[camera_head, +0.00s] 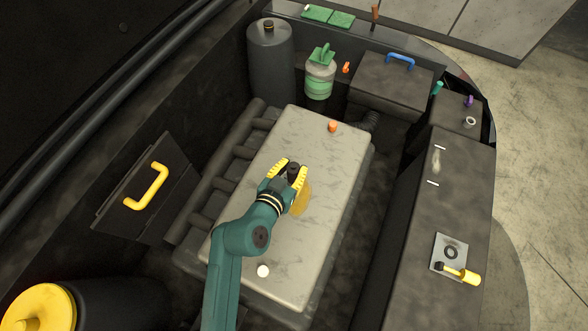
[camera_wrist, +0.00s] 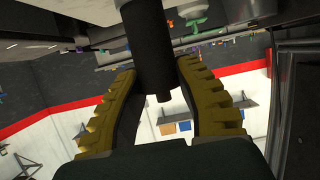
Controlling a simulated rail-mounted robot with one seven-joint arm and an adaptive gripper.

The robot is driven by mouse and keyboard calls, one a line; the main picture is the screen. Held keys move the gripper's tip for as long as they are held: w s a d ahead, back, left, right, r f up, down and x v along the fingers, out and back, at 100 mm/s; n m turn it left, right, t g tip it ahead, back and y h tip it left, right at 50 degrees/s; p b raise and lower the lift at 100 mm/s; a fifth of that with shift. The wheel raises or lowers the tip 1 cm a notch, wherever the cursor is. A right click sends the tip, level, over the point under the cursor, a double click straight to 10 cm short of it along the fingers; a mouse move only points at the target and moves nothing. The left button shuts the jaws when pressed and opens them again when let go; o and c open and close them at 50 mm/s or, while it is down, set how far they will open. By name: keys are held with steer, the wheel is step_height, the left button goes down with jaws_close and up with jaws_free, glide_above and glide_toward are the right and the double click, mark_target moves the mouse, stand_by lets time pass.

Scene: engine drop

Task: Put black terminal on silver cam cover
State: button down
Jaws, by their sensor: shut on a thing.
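The silver cam cover (camera_head: 322,172) is the large pale grey block in the middle of the engine bay. My gripper (camera_head: 295,166) is over its middle, its yellow fingers shut on the black terminal (camera_head: 293,172), a dark cylinder. In the wrist view the terminal (camera_wrist: 153,55) stands between the two fingers (camera_wrist: 160,108), with one end free and the other running to the top edge of the picture. The frames do not clearly show whether it touches the cover. My wrist partly hides a yellow round thing (camera_head: 301,203) on the cover.
On the cover are an orange knob (camera_head: 332,126) at the far end and a white round thing (camera_head: 263,271) at the near end. A yellow handle (camera_head: 147,187) stands at left. A dark block (camera_head: 465,190) with a yellow-handled part (camera_head: 462,275) lies at right.

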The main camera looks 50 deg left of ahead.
mark_target(291, 180)
step_height(291, 180, down, 4)
steer(key=shift+w+f+b, duration=0.1)
steer(key=shift+f+b, duration=0.1)
steer(key=shift+b, duration=0.4)
steer(key=shift+f, duration=0.25)
steer(key=c, duration=0.8)
jaws_free()
steer(key=shift+r, duration=0.3)
steer(key=v, duration=1.2)
steer(key=shift+p, duration=0.4)
